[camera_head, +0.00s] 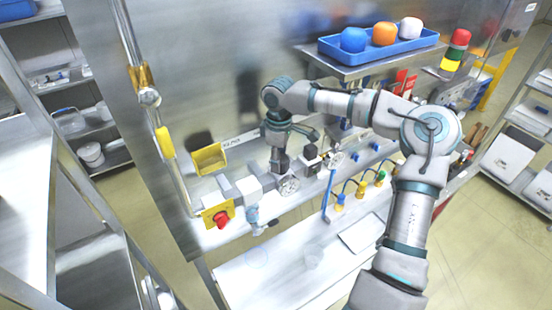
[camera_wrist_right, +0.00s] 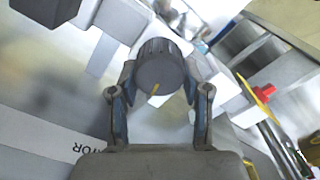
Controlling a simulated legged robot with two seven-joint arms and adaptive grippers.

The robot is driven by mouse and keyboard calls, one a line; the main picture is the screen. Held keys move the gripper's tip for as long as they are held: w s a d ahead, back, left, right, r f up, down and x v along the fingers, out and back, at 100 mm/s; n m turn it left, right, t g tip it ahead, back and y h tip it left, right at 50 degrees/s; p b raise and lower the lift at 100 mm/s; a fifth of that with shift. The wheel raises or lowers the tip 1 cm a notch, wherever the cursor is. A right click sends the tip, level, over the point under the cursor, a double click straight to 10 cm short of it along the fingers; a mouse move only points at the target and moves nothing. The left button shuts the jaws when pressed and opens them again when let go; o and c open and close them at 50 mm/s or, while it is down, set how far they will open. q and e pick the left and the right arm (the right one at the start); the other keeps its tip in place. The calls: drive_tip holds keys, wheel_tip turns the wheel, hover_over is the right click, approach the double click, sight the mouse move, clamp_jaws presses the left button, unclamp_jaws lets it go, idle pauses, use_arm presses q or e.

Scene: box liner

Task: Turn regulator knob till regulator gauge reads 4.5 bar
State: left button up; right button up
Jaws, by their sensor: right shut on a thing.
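The regulator knob (camera_wrist_right: 160,72) is a dark, ribbed round knob with an orange mark on its face, in the right wrist view. My right gripper (camera_wrist_right: 158,88) is shut on it, with one finger on each side. In the head view my right gripper (camera_head: 279,152) reaches down to the panel equipment, and the knob is hard to make out there. A round, pale dial (camera_head: 289,186) sits just below the gripper and may be the regulator gauge; its reading is too small to tell. My left gripper is not in view.
A red button on a yellow plate (camera_head: 220,216) stands at the lower left of the bench. A blue tray (camera_head: 377,46) with three coloured pieces sits above. Hoses with coloured fittings (camera_head: 361,188) lie right of the dial.

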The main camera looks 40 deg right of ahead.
sight(283, 158)
drive_tip(key=shift+s+f, duration=0.1)
drive_tip(key=shift+f, duration=0.05)
idle(0.3)
drive_tip(key=o, duration=0.9)
drive_tip(key=shift+d, duration=0.1)
drive_tip(key=shift+o, duration=1.2)
drive_tip(key=shift+s, duration=0.15)
drive_tip(key=shift+s+d, duration=0.15)
drive_tip(key=shift+d, duration=0.2)
drive_tip(key=shift+r, duration=0.25)
wheel_tip(283, 158, up, 12)
drive_tip(key=shift+f, duration=0.25)
drive_tip(key=shift+d, duration=0.15)
